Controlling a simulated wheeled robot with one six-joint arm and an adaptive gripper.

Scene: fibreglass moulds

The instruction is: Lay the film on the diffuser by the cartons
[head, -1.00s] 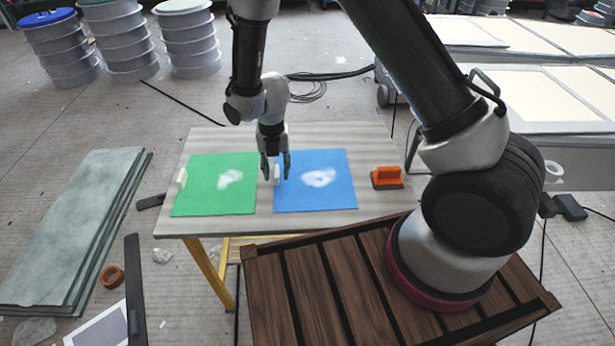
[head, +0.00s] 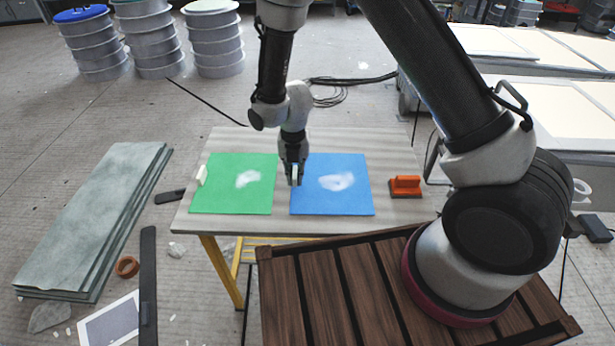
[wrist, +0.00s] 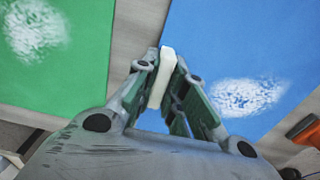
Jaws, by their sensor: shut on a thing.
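A blue sheet (head: 345,200) and a green sheet (head: 225,200), each with a white smudge, lie flat side by side on the table (head: 330,228). My gripper (head: 295,182) is at the left edge of the blue sheet, shut on an upright white tab (wrist: 160,78). The tab fills the gap between the fingers in the wrist view. The green sheet has a similar white tab (head: 202,175) at its left edge. Neither sheet is labelled, so I cannot tell which is the film. I cannot make out cartons or a diffuser.
An orange block (head: 405,186) on a dark base stands right of the blue sheet. Stacked grey-green slabs (head: 95,215) and a framed panel (head: 108,320) lie on the floor at left. Drums (head: 215,45) stand behind. White panels (head: 550,105) lie at right.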

